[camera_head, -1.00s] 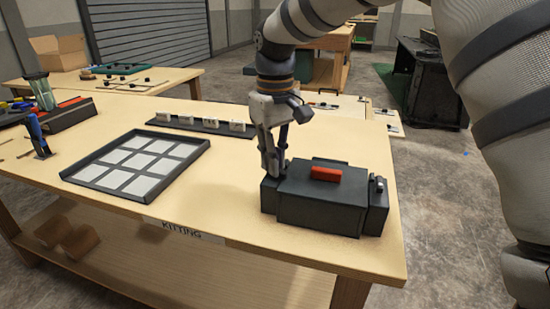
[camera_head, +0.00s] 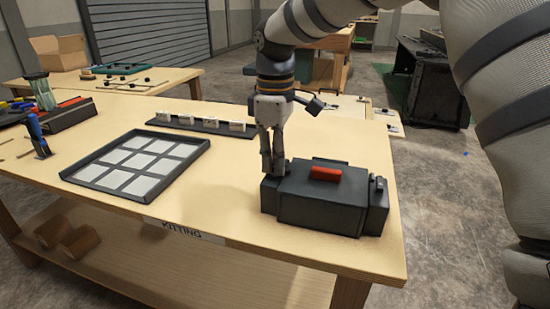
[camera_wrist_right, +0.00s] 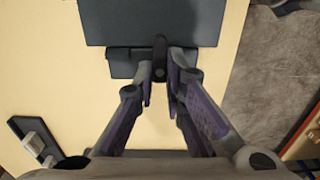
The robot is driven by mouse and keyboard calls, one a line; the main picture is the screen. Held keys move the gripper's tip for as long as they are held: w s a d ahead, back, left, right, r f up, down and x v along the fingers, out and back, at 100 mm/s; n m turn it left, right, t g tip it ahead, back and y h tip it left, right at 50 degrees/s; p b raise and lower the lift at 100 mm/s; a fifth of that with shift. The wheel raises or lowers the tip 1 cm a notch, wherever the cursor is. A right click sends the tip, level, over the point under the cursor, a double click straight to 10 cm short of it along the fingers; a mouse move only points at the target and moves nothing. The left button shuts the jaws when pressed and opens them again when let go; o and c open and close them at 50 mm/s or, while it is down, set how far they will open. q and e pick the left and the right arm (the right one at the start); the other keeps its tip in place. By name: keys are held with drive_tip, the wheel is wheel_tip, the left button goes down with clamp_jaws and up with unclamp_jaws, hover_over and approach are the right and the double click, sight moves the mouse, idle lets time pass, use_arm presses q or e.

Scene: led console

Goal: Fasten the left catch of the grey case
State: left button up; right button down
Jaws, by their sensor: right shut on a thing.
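The grey case (camera_head: 320,205), dark with a red handle (camera_head: 325,174), is on the near right of the table. Its body also shows at the top of the right wrist view (camera_wrist_right: 150,22). My right gripper (camera_head: 272,172) points down at the case's left end. It is shut on the left catch (camera_wrist_right: 160,56), a small dark upright piece standing on the left ledge of the case. The fingers hide the catch in the head view. The right catch (camera_head: 379,184) shows at the other end. My left gripper is out of view.
A tray with pale squares (camera_head: 139,162) lies to the left on the table (camera_head: 215,205). A dark rail with several white blocks (camera_head: 200,124) is behind it. Bare tabletop lies between tray and case. The table's right edge is close to the case.

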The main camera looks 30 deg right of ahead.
idle(0.4)
drive_tip(key=c, duration=1.7)
unclamp_jaws()
drive_tip(key=shift+o, duration=0.2)
wheel_tip(320, 180, up, 12)
